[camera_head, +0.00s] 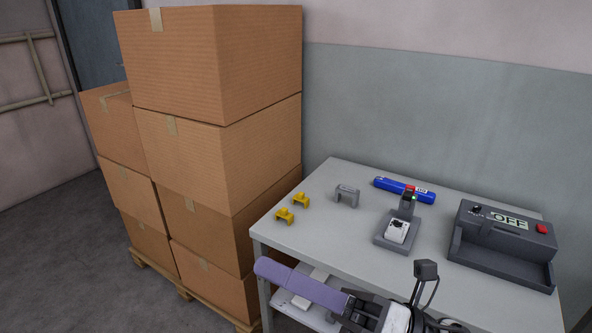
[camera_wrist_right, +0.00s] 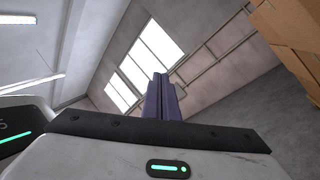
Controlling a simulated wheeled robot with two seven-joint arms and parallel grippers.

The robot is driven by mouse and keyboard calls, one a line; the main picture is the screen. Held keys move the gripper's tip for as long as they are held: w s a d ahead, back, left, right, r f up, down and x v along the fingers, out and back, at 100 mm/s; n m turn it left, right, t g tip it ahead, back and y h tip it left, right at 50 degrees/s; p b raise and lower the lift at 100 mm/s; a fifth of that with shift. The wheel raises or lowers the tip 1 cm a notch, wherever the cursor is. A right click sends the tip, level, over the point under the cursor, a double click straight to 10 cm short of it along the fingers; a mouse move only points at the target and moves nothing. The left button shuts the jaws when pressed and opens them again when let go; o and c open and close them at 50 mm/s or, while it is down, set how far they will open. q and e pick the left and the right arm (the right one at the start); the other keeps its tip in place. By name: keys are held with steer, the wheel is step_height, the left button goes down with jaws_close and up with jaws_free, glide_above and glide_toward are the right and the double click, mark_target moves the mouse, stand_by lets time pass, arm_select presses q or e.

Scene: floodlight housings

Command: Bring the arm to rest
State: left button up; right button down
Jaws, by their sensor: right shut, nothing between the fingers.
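My right gripper (camera_head: 262,267) shows at the bottom of the head view, its long purple fingers pointing left across the table's front edge. The fingers are shut together with nothing between them. In the right wrist view the same purple fingers (camera_wrist_right: 160,84) stand closed against a background of windows and wall. My right arm's dark and white wrist is cut off by the bottom of the head view. My left gripper is in neither view.
The grey table (camera_head: 334,232) holds two yellow clips (camera_head: 284,215), a grey bracket (camera_head: 346,196), a blue tube (camera_head: 402,189), a small fixture with a white part (camera_head: 398,231) and a dark box marked OFF (camera_head: 500,243). Stacked cardboard boxes (camera_head: 214,66) stand left of it.

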steer(key=w+d+f+m+t+h, duration=0.3)
steer(key=d+f+m+t+h, duration=0.3)
steer(key=f+m, duration=0.6)
steer(key=w+d+f+m+t+h, duration=0.35)
steer(key=d+f+m+h, duration=0.35)
steer(key=m, duration=0.9)
steer(key=s+d+f+m+g+h, duration=0.2)
steer(key=s+f+m, duration=0.3)
steer(key=s+f, duration=0.3)
steer(key=s+d+f+m+g+h, duration=0.3)
steer(key=s+f, duration=0.6)
steer(key=f, duration=0.5)
steer(key=m+g, duration=0.1)
steer(key=m, duration=0.1)
steer(key=shift+m+g+h, duration=0.3)
steer(key=shift+g+h, duration=0.05)
steer(key=shift+h, duration=0.05)
